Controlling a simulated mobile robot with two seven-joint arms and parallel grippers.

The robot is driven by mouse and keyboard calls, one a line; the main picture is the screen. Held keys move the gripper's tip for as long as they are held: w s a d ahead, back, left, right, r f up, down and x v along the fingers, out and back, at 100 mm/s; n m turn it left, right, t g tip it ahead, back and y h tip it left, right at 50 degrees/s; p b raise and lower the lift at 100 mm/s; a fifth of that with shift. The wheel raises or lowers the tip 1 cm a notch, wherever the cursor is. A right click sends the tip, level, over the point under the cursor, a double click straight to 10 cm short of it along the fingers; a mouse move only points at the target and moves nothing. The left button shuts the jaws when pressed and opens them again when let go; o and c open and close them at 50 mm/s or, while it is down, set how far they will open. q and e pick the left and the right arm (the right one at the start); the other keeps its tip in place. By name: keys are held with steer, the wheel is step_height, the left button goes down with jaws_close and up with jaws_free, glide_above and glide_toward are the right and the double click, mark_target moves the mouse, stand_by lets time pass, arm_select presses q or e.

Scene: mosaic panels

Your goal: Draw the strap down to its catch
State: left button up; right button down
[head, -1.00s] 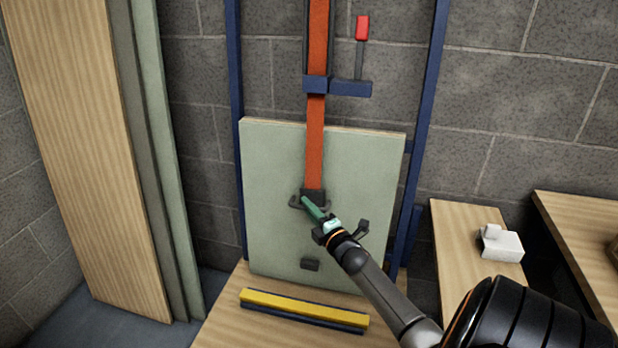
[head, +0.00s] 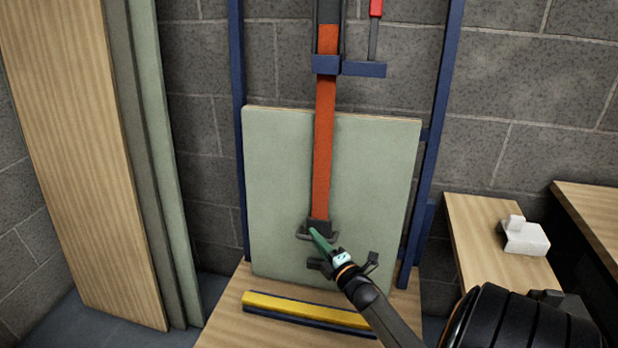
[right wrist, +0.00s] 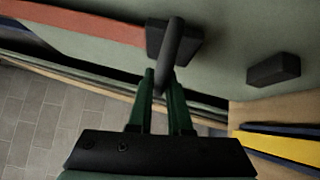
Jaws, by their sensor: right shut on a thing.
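The orange strap (head: 325,140) hangs down in front of a pale green panel (head: 270,180). It ends in a dark end piece (head: 319,226) with a pull loop, which also shows in the right wrist view (right wrist: 172,50). My right gripper (head: 316,236) has its green fingers shut on the loop; they also show in the right wrist view (right wrist: 162,90). The catch, a small dark block (right wrist: 274,70), is on the panel beyond the end piece, apart from it. In the head view it is hard to tell from the gripper. My left gripper is not in view.
A yellow and blue bar (head: 305,308) lies along the wooden base in front of the panel. A blue bracket (head: 327,65) surrounds the strap above, beside a red-tipped lever (head: 375,10). Blue posts flank the panel. A white object (head: 525,236) sits on a wooden surface at right.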

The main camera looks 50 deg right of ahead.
arm_select(q)
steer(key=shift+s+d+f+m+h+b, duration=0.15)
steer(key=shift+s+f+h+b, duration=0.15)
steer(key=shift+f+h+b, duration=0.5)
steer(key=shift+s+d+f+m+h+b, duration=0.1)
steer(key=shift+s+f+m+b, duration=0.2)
steer(key=shift+b, duration=0.9)
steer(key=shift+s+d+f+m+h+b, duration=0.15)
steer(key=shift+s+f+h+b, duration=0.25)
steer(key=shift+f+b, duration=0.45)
arm_select(e)
steer(key=shift+s+a+f, duration=0.1)
steer(key=shift+a+f, duration=0.05)
steer(key=shift+f, duration=1.3)
steer(key=shift+s+a+f, duration=0.1)
steer(key=shift+a+f, duration=0.1)
steer(key=shift+f, duration=1.25)
steer(key=shift+s+a+f, duration=0.1)
steer(key=shift+a+f, duration=0.05)
steer(key=shift+f, duration=1.3)
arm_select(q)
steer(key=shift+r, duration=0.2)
arm_select(e)
steer(key=c, duration=0.9)
jaws_free()
steer(key=shift+f, duration=0.1)
steer(key=shift+o, duration=0.3)
